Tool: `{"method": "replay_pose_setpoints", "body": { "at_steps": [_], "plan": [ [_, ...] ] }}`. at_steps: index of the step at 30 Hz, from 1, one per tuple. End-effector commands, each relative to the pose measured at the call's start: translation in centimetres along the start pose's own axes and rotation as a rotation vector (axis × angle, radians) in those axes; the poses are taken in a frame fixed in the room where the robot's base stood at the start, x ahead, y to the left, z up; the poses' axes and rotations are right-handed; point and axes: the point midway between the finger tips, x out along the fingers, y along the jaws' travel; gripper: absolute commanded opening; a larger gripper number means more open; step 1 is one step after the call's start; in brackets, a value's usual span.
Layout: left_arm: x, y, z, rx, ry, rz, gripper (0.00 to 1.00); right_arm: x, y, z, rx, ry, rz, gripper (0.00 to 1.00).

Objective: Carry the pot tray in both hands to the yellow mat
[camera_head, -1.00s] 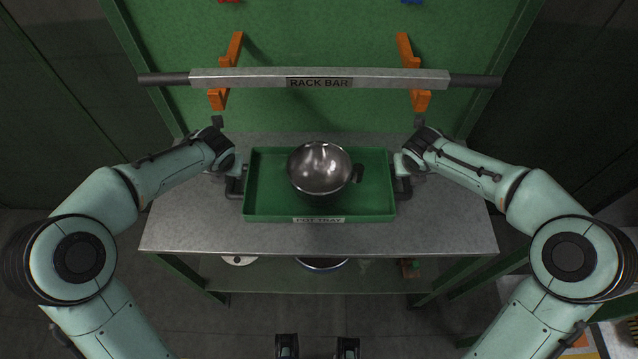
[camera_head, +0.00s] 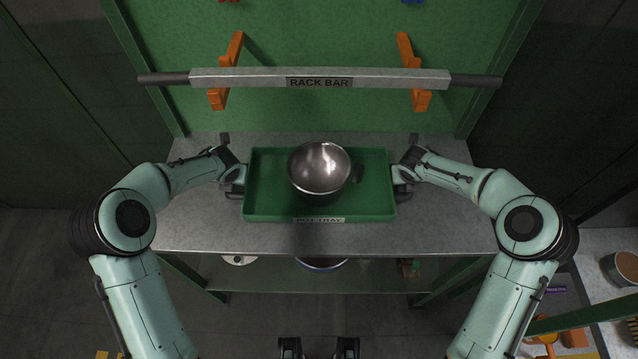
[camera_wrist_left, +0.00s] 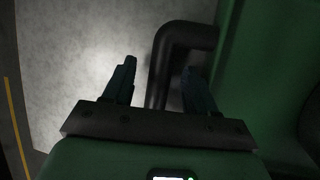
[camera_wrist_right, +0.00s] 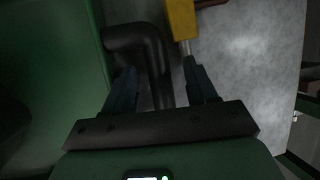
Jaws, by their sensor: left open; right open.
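The green pot tray (camera_head: 275,209) rests on the grey bench, with a shiny steel pot (camera_head: 320,170) in it. Dark bent handles stick out at its left and right ends. My left gripper (camera_wrist_left: 160,66) is open, its fingers on either side of the left handle (camera_wrist_left: 185,35). My right gripper (camera_wrist_right: 160,66) is open, its fingers on either side of the right handle (camera_wrist_right: 135,36). Whether the fingers touch the handles cannot be told. In the head view the wrists largely hide both handles. I cannot make out the yellow mat.
The rack bar (camera_head: 320,79) lies across orange hooks behind the bench (camera_head: 200,232). A lower shelf (camera_head: 340,279) holds a few items. A yellow object (camera_wrist_right: 182,18) shows beyond the right fingers. Another surface with a pot (camera_head: 624,267) stands at the lower right.

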Motion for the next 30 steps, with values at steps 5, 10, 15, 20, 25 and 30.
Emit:
{"method": "replay_pose_setpoints", "body": {
  "at_steps": [5,10,15,20,25,30],
  "plan": [
    [0.0,0.0,0.0,0.000,0.000,0.000,0.44,0.0,0.0,0.0,0.000,0.000,0.000,0.44],
    [0.0,0.0,0.0,0.000,0.000,0.000,0.00,0.0,0.0,0.0,0.000,0.000,0.000,0.00],
    [-0.1,0.0,0.0,0.000,0.000,0.000,0.00,0.0,0.0,0.0,0.000,0.000,0.000,0.00],
    [-0.3,0.1,0.3,-0.001,-0.005,0.000,0.00,-0.2,-0.1,0.2,0.000,-0.004,-0.001,0.00],
    [-1.0,0.3,1.0,-0.002,-0.010,0.001,0.00,-1.0,-0.3,1.0,0.001,-0.010,-0.001,0.00],
    [-2.6,0.7,2.7,-0.004,-0.024,0.002,0.00,-2.6,-0.7,2.7,0.004,-0.024,-0.002,0.00]
  ]
}}
